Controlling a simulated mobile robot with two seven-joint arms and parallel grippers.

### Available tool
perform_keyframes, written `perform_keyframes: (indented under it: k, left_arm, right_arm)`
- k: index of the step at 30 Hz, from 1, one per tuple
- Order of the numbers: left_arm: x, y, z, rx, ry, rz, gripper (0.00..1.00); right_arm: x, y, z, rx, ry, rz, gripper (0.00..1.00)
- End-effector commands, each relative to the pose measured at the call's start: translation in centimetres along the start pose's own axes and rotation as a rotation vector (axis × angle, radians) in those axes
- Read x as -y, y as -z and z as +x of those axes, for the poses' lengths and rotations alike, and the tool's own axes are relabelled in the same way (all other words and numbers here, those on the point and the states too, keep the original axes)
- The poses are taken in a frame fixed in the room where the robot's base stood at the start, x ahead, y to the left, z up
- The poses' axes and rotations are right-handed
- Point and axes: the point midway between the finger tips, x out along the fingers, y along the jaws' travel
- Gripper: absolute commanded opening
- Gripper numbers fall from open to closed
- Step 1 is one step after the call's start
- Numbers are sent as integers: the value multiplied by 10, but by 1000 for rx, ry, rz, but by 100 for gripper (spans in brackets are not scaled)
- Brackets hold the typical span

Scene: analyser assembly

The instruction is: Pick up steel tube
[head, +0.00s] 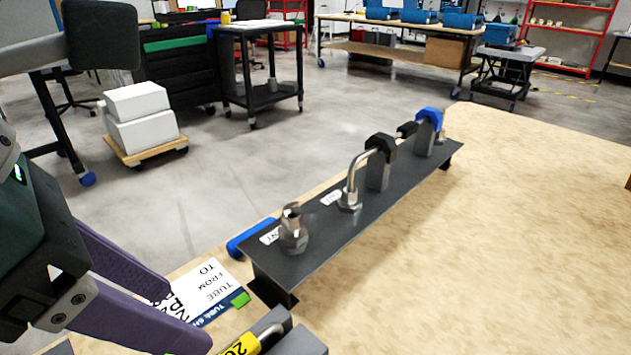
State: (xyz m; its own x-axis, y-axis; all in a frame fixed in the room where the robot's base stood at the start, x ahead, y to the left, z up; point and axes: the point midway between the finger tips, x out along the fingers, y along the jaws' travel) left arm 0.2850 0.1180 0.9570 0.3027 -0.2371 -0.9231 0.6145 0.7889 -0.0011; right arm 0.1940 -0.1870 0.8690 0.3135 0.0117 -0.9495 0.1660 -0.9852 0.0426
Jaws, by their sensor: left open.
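A steel tube end (269,334) shows at the bottom edge beside a yellow label (241,346) and a grey block (300,342); the rest is cut off by the frame. Another, bent steel tube (355,172) sits on the dark raised plate (340,222), rising from a hex fitting and running to a black clamp. My left gripper (188,315), with purple fingers, is at the lower left. Its jaws are open, the fingers just left of the labelled tube. I see nothing between them. My right gripper is out of view.
A steel fitting (292,232) stands at the plate's near end; a blue-topped post (427,130) is at its far end. A printed card (208,287) lies near my left fingers. The wooden tabletop (500,240) to the right is clear.

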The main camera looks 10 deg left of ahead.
Motion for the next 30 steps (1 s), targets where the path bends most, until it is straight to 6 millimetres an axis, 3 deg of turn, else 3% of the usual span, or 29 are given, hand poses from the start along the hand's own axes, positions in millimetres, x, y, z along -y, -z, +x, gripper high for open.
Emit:
perform_keyframes:
  k: [3,11,18,28,30]
  left_arm:
    - [1,2,21,-4,2,3,59]
    - [3,1,48,-1,2,2,59]
    - [7,3,85,-1,1,0,59]
    - [7,2,92,1,0,1,59]
    - [7,2,92,1,0,1,52]
  right_arm:
    - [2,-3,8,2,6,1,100]
    - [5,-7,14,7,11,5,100]
    - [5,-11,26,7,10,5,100]
    - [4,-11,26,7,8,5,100]
    - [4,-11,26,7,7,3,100]
